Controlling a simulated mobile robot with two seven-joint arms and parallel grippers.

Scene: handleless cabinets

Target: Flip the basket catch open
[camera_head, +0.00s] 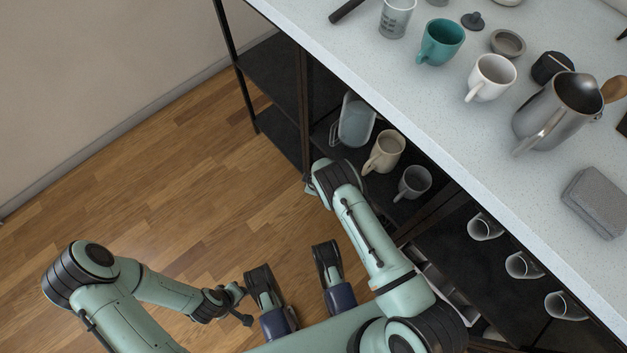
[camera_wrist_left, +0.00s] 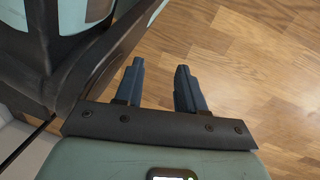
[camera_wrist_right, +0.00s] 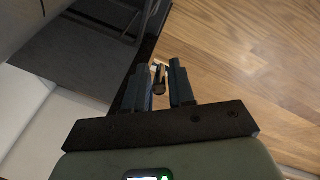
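In the right wrist view, a small dark and brownish piece (camera_wrist_right: 158,78) shows between the two fingers of my right gripper (camera_wrist_right: 160,66). It may be the catch; I cannot tell if the fingers touch it. The fingers stand a little apart beside a glossy black cabinet edge. In the head view, my right wrist is by the cabinet's front corner and hides most of that gripper. No basket is clearly recognisable. My left gripper (camera_wrist_left: 160,72) is open and empty over the wooden floor; it also shows in the head view (camera_head: 241,303).
A light countertop (camera_head: 430,110) carries mugs, a steel pitcher (camera_head: 550,112) and a grey block (camera_head: 597,202). Below it, dark open shelves hold a glass jug (camera_head: 356,122), a cream mug (camera_head: 386,150), a grey mug (camera_head: 412,182) and several cups. Wooden floor (camera_head: 170,180) at the left is clear.

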